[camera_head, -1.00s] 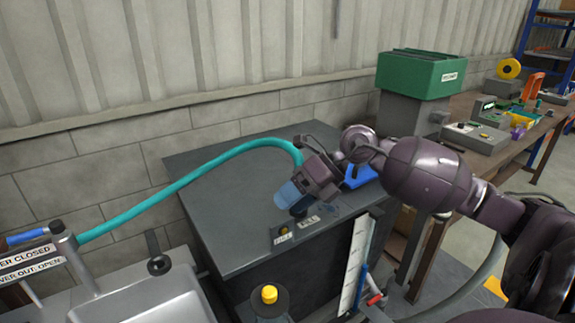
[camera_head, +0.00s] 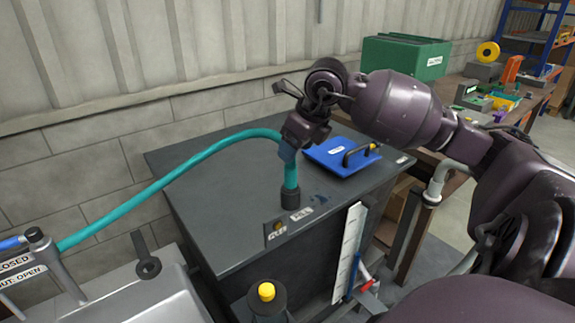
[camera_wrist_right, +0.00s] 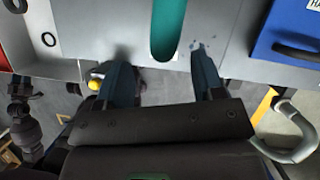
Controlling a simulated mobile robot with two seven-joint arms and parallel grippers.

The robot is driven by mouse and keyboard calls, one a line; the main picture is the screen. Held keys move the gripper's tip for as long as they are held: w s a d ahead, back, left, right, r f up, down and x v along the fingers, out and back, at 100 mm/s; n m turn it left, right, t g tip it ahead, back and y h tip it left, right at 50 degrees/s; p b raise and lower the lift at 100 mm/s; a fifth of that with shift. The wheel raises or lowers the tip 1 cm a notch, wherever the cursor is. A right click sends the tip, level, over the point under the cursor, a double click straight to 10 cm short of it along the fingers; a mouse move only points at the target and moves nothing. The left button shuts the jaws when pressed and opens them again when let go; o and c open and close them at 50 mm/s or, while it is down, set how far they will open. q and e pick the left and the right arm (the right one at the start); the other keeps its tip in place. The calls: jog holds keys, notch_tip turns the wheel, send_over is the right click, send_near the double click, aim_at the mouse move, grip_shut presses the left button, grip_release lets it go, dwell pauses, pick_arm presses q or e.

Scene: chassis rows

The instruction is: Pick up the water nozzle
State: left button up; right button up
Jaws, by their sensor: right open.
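A teal hose (camera_head: 150,187) arches from the sink on the left onto the dark grey cabinet top (camera_head: 215,225). Its right end drops steeply into a black cylindrical piece (camera_head: 290,198), which appears to be the water nozzle or its holder. My right gripper (camera_head: 287,153) is at the hose's bend, above the black piece, and covers part of the hose. In the right wrist view, my right gripper (camera_wrist_right: 160,72) is open and empty, with the teal hose (camera_wrist_right: 168,28) just beyond the gap between its fingers. The black piece cannot be made out there. My left gripper is out of view.
A blue panel with a black handle (camera_head: 325,157) lies on the cabinet, right of the hose. A yellow-topped knob (camera_head: 266,292) stands at the cabinet's front. A green box (camera_head: 405,58) and a cluttered bench are farther right. The cabinet's front left top is clear.

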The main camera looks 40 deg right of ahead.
send_over(290, 186)
jog(key=d, duration=0.1)
notch_tip(290, 186, down, 4)
jog(key=shift+w+d+f, duration=0.1)
jog(key=shift+d+f, duration=0.05)
jog(key=shift+w+f, duration=0.2)
jog(key=shift+f, duration=0.1)
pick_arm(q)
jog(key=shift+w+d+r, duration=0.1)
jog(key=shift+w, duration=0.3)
pick_arm(e)
jog(key=shift+c, duration=0.8)
grip_shut()
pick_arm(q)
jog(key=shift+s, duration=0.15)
pick_arm(e)
jog(key=shift+r, duration=0.1)
